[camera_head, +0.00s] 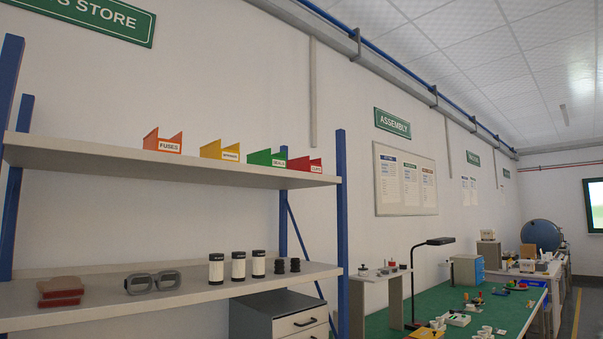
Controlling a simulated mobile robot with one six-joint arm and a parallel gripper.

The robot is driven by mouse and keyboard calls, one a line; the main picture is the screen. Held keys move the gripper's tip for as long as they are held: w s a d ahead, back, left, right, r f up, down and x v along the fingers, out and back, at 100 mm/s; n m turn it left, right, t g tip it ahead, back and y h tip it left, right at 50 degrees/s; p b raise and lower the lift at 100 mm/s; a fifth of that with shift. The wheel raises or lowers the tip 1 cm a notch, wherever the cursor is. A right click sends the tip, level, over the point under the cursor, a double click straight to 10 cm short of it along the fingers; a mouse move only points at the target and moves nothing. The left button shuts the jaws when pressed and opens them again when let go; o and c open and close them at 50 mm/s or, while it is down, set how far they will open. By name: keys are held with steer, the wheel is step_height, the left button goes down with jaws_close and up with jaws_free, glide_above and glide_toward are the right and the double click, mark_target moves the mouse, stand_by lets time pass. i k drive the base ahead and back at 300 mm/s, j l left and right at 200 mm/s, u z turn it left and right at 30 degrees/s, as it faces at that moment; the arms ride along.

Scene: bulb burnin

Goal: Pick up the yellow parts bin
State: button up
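The yellow parts bin (221,151) stands on the upper shelf (150,162) of the blue-posted rack at the left. It has a white label on its front, too small to read surely. It sits between an orange bin labelled FUSES (163,142) on its left and a green bin (265,158) on its right. It is upright and nothing covers it. My gripper is not in view.
A red bin (305,164) ends the row, close to a blue post (342,230). The lower shelf (100,304) holds goggles (152,282), red blocks (60,291) and several cylinders. A grey drawer cabinet (280,316) and a green-topped bench (500,308) stand right of it.

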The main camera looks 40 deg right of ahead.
mark_target(213, 149)
steer(key=i+l+u, duration=0.3)
steer(key=i+l, duration=0.15)
steer(key=l, duration=0.15)
steer(key=i+l+u, duration=0.3)
steer(key=l, duration=0.4)
steer(key=i+l+u, duration=0.15)
steer(key=i+l, duration=0.15)
steer(key=l, duration=0.1)
